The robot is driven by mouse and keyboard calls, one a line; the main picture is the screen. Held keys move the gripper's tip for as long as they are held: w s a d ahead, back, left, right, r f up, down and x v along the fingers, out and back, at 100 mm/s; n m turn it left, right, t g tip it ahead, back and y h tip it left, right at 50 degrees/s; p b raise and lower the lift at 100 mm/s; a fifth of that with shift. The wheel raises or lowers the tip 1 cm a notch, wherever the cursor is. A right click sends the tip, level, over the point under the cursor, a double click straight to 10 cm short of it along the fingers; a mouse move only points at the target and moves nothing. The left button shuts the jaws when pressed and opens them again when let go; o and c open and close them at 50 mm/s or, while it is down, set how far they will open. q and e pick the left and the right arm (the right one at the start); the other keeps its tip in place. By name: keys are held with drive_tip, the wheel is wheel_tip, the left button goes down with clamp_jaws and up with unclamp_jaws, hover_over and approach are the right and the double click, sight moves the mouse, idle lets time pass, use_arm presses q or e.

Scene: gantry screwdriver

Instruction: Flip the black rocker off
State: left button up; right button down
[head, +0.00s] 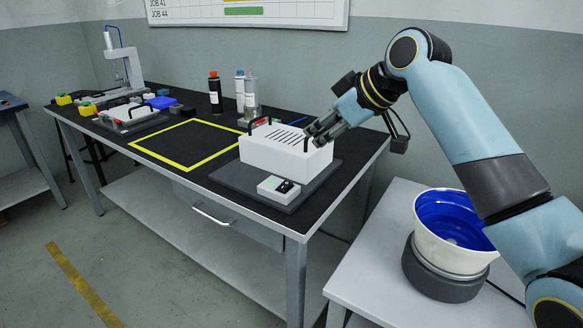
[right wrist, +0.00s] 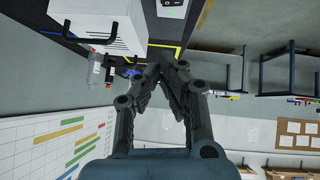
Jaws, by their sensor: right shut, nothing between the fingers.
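The black rocker (head: 285,187) sits on a small white switch box (head: 272,190) at the front of a dark base plate (head: 323,180). Its on or off position is too small to tell. In the right wrist view the rocker (right wrist: 173,3) shows at the top edge, partly cut off. A white vented box (head: 280,150) with black handles stands behind the switch box on the same plate. My right gripper (head: 313,137) is shut and empty over the right end of the vented box, above and behind the rocker; its tips (right wrist: 163,68) meet in the right wrist view. My left gripper is out of view.
A yellow-outlined square (head: 190,143) on the black worktop is clear. Bottles (head: 215,92) stand behind the vented box. A second white device (head: 130,116) and a press stand (head: 130,70) are at the far left. A white bucket (head: 425,235) with blue inside stands on the right table.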

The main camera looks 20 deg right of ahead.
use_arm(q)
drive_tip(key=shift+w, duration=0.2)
use_arm(e)
drive_tip(key=b, duration=0.2)
hover_over(285, 186)
drive_tip(key=d, duration=0.2)
drive_tip(key=f, duration=0.6)
drive_tip(key=shift+s+f, duration=0.2)
drive_tip(key=shift+f, duration=0.1)
drive_tip(key=f, duration=0.1)
drive_tip(key=f+b, duration=0.1)
drive_tip(key=f, duration=0.1)
drive_tip(key=shift+w+f, duration=0.25)
drive_tip(key=shift+w, duration=0.15)
drive_tip(key=shift+f, duration=0.45)
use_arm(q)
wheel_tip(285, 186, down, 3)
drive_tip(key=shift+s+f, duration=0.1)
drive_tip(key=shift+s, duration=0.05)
use_arm(e)
drive_tip(key=shift+w+d+f+g, duration=0.15)
drive_tip(key=shift+f+g, duration=0.15)
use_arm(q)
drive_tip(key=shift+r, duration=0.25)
